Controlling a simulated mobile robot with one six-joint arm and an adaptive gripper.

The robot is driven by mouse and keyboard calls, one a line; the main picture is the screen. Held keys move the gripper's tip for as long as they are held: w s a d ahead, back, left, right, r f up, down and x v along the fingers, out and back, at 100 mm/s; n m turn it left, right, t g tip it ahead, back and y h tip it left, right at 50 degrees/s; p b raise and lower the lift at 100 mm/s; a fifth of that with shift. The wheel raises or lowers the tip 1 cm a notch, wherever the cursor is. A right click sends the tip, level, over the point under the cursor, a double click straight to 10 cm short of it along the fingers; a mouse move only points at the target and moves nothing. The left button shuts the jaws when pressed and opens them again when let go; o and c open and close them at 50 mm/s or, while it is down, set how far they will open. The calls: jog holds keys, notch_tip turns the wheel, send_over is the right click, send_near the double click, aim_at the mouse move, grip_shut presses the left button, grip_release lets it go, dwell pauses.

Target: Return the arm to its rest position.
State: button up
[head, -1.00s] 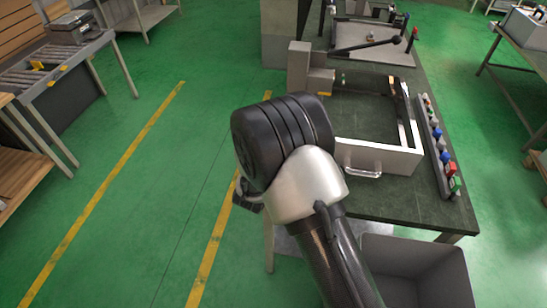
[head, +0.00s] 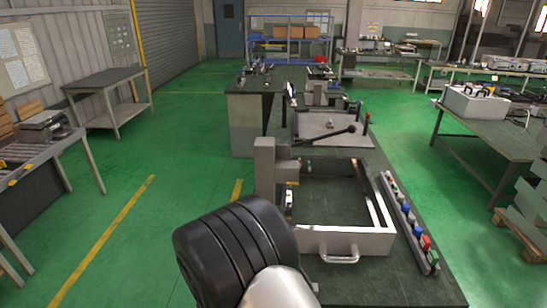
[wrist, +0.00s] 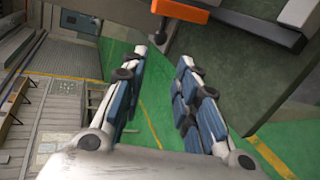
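My gripper (wrist: 163,58) shows in the wrist view with its two blue-padded fingers apart and nothing between them. Green floor shows through the gap. In the head view my black and silver arm rises from the bottom edge, left of the workbench (head: 378,270); the gripper itself cannot be made out there.
The workbench holds a grey frame-like fixture with a front handle (head: 340,258), a black lever (head: 330,133) and a strip of coloured parts (head: 408,222). In the wrist view an orange part (wrist: 180,10) is close beyond the fingertips. Green floor is open at left.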

jog(key=s+d+r+m+g+y, duration=0.2)
jog(key=d+r+m, duration=0.2)
jog(key=r, duration=0.5)
jog(key=s+d+r+m+g+y, duration=0.25)
jog(key=d+r+m, duration=0.2)
jog(key=r, duration=0.35)
jog(key=s+d+r+m+g+h, duration=0.1)
jog(key=s+d+m, duration=0.2)
jog(key=s+d, duration=0.3)
jog(key=s+d+r+m+g+h, duration=0.1)
jog(key=s+d+m, duration=0.3)
jog(key=s, duration=0.7)
jog(key=s+d+r+m+g+h, duration=0.1)
jog(key=s+d+m+g, duration=0.1)
jog(key=s+d+m, duration=0.2)
jog(key=s+d, duration=0.3)
jog(key=s, duration=0.2)
jog(key=shift+s+d+r, duration=0.2)
jog(key=shift+d+r, duration=0.1)
